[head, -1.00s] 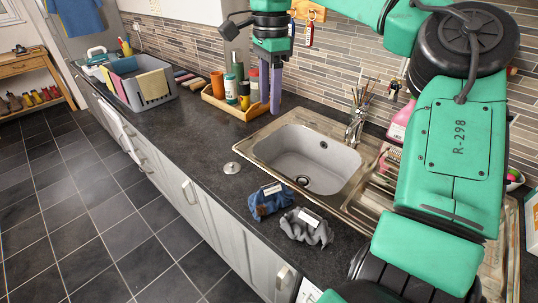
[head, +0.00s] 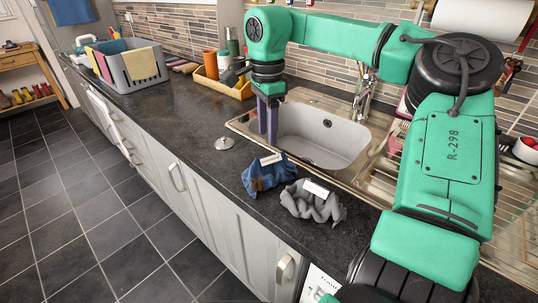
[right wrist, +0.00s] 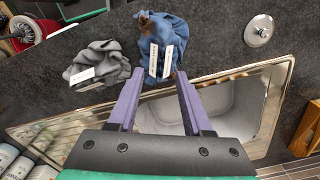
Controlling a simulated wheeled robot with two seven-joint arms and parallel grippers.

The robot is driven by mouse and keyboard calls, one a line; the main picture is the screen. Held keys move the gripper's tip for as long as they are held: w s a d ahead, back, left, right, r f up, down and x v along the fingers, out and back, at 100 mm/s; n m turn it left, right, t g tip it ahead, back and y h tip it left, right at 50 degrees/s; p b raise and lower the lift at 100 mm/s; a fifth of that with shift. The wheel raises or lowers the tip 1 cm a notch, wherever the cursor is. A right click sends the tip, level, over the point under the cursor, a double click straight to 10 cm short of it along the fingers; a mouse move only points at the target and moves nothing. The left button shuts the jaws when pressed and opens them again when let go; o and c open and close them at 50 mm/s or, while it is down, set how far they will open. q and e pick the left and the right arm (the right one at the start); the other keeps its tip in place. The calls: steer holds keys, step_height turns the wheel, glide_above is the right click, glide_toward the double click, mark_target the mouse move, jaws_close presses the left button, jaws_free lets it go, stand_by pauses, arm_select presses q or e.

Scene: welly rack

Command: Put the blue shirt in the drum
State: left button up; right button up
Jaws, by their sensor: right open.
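The blue shirt (head: 268,174) lies crumpled on the dark worktop in front of the sink, with a white label on top and a brown patch. It also shows in the right wrist view (right wrist: 161,40), just beyond my fingertips. My right gripper (head: 268,138) is open and empty, its purple fingers pointing down by the sink's left side. In the right wrist view its fingers (right wrist: 155,76) are spread, with the shirt's labels between and beyond the tips. No drum opening is in view. My left gripper is not in view.
A grey crumpled cloth (head: 313,205) with a white label lies right beside the shirt. The sink (head: 322,135) and tap (head: 361,98) are behind. A metal disc (head: 224,143) lies left. A white appliance edge (head: 318,285) shows at the bottom. A grey basket (head: 130,72) stands far left.

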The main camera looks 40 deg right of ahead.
mark_target(267, 154)
step_height(267, 154, down, 7)
steer(key=shift+f+p, duration=0.1)
steer(key=shift+p, duration=0.55)
jaws_close()
steer(key=shift+w, duration=0.1)
stand_by(0.8)
